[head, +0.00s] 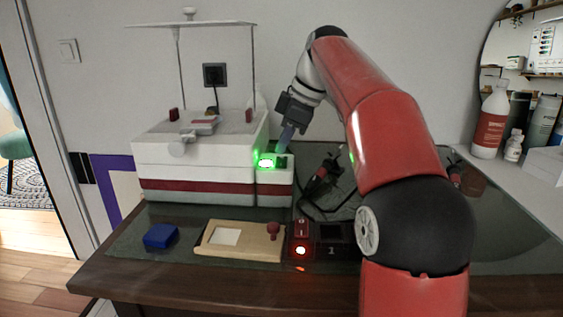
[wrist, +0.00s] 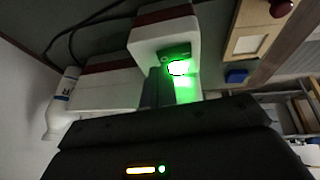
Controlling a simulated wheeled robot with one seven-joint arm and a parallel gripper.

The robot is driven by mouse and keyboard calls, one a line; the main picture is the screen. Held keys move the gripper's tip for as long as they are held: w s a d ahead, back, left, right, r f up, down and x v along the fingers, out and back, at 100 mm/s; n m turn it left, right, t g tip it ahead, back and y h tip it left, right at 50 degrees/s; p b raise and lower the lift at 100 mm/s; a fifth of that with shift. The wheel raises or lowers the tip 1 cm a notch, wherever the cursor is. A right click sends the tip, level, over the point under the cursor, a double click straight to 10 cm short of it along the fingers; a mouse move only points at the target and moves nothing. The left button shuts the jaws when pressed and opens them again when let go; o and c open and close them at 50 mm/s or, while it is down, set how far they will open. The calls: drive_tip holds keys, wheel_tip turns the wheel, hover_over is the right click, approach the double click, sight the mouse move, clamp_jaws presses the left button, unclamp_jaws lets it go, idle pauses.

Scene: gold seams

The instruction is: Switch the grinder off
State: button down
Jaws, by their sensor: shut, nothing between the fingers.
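The grinder (head: 195,160) is a large white machine with a dark red stripe, at the left of the table in the head view. A small white switch box (head: 275,188) with the same stripe stands against its right side. A bright green light (head: 266,162) glows on top of the box. It also shows in the wrist view (wrist: 180,67), where glare hides the switch's detail. My gripper (head: 284,143) is shut and empty, pointing down just behind and above the box top. I cannot tell whether its fingertips touch the switch.
A black and red tool (head: 322,178) with a cable lies right of the switch box. Bottles (head: 490,122) stand far right.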

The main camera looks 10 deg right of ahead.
drive_tip(key=shift+f+b, duration=0.35)
drive_tip(key=shift+f, duration=0.15)
drive_tip(key=shift+r, duration=0.15)
drive_tip(key=shift+r+p, duration=0.6)
drive_tip(key=shift+p, duration=0.25)
